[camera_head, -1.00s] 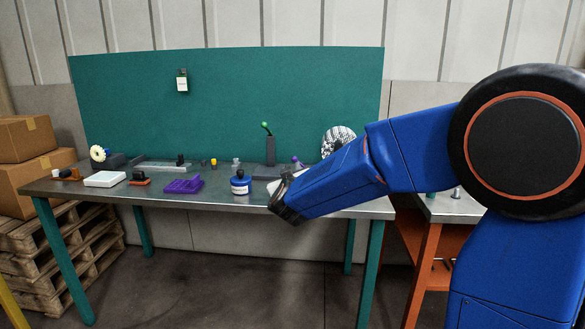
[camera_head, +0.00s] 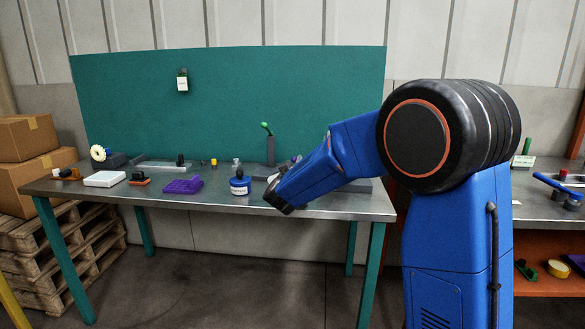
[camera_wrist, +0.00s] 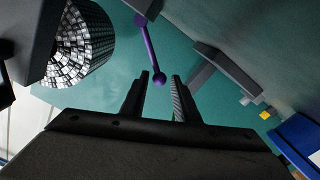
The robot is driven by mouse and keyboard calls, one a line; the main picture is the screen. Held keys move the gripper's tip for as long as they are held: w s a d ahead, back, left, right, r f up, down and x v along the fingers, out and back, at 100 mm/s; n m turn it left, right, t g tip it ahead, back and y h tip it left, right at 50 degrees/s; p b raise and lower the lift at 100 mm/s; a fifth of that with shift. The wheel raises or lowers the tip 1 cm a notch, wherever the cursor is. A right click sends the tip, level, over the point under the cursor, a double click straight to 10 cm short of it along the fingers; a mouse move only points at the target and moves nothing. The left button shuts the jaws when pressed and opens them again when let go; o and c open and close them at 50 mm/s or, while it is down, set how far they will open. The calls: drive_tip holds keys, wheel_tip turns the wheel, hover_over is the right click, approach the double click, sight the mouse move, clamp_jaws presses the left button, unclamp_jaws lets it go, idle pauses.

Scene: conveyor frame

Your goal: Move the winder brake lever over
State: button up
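A purple lever (camera_wrist: 150,50) with a ball knob at each visible end is in the wrist view, beside a silver, tile-patterned drum (camera_wrist: 88,45). The lower knob appears between my gripper's fingertips (camera_wrist: 160,75), slightly beyond them; contact cannot be told. My gripper is open, with a clear gap between the two fingers. In the head view my arm hides the gripper, the drum and most of the lever. A separate lever with a green knob (camera_head: 265,127) stands on a grey post (camera_head: 270,151) at the back of the bench. Which lever is the winder brake is not labelled.
The bench (camera_head: 225,200) holds a blue-banded jar (camera_head: 240,184), a purple tray (camera_head: 183,186) and a white box (camera_head: 104,179). A green board (camera_head: 230,100) stands behind. A second bench (camera_head: 535,208) with a blue-handled item (camera_head: 555,183) is at right. Boxes (camera_head: 30,175) stand left.

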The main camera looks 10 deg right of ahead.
drive_tip(key=shift+w+d, duration=0.2)
drive_tip(key=shift+w, duration=0.3)
drive_tip(key=shift+c, duration=0.3)
drive_tip(key=shift+s, duration=0.1)
drive_tip(key=c, duration=0.5)
drive_tip(key=shift+r, duration=0.15)
drive_tip(key=shift+c, duration=0.2)
drive_tip(key=shift+s+d+r, duration=0.3)
drive_tip(key=shift+d+r, duration=0.5)
drive_tip(key=shift+d, duration=0.2)
drive_tip(key=shift+s+d+r, duration=0.2)
drive_tip(key=shift+d+r, duration=0.1)
drive_tip(key=shift+d, duration=0.25)
drive_tip(key=shift+s+d+r, duration=0.2)
drive_tip(key=shift+d+r, duration=0.1)
drive_tip(key=shift+d, duration=0.2)
